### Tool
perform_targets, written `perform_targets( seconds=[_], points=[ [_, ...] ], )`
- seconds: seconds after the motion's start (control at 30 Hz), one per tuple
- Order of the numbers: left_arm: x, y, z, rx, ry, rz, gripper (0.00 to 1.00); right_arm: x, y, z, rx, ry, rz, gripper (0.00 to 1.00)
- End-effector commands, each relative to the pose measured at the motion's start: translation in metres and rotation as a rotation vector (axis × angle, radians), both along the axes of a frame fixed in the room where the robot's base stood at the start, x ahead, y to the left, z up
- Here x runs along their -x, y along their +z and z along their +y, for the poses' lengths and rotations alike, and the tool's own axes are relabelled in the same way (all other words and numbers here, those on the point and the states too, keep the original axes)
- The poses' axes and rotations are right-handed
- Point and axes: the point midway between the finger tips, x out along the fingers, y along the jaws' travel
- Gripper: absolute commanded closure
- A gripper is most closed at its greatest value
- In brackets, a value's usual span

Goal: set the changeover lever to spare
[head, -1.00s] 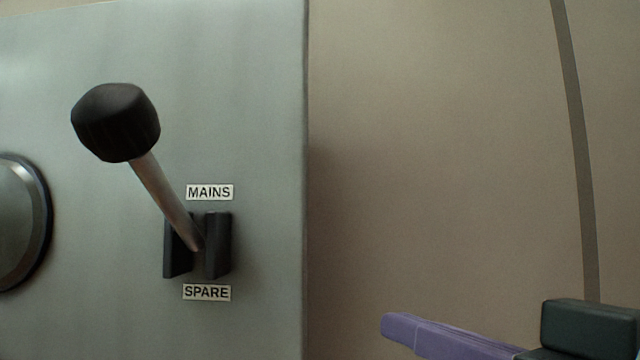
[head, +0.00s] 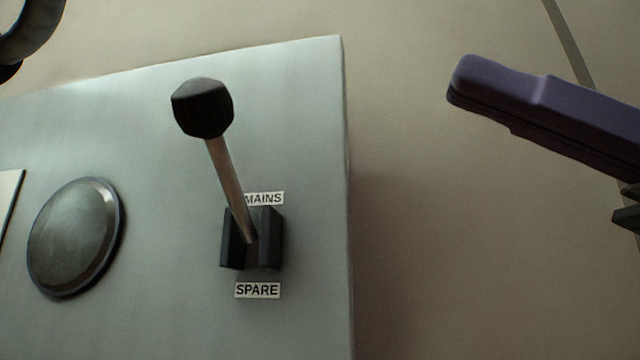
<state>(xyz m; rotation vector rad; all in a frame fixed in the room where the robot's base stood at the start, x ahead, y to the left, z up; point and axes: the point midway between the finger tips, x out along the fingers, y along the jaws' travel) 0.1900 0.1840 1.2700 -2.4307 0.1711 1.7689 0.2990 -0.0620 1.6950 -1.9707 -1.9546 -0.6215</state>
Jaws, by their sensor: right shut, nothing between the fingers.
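The changeover lever (head: 226,185) has a metal rod with a black knob (head: 202,107) on top. It stands up out of a black bracket (head: 270,238) on a grey panel, with its knob at the upper, MAINS end. The MAINS label (head: 265,198) is above the bracket and partly behind the rod. The SPARE label (head: 257,290) is below the bracket. My right gripper (head: 468,82), with purple fingers, is shut and empty at the upper right, well to the right of the knob and apart from it. My left gripper is not in view.
The grey panel (head: 150,130) ends at a vertical right edge. A round metal disc (head: 75,238) sits on it at left. A dark curved object (head: 38,30) shows at the top left corner. The space between the lever and my right gripper is clear.

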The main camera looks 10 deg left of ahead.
Motion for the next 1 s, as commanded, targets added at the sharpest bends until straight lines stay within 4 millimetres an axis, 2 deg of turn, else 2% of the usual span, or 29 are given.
perform_targets(
  seconds=[0.13, 0.27, 0.67, 0.8, 1.0],
  points=[
    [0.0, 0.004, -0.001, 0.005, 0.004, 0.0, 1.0, 0.0, 0.003, 0.003, -0.001, 0.0, 0.0, 1.0],
    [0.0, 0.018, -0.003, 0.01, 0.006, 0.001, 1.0, 0.001, 0.014, 0.014, -0.003, 0.003, 0.001, 1.0],
    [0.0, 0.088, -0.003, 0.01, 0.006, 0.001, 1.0, 0.002, 0.059, 0.086, -0.004, 0.004, 0.001, 1.0],
    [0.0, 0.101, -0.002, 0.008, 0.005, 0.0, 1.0, 0.0, 0.041, 0.102, 0.0, 0.0, 0.007, 1.0],
    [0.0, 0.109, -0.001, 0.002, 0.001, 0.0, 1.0, -0.002, 0.025, 0.114, 0.0, -0.001, 0.002, 1.0]
  ],
)
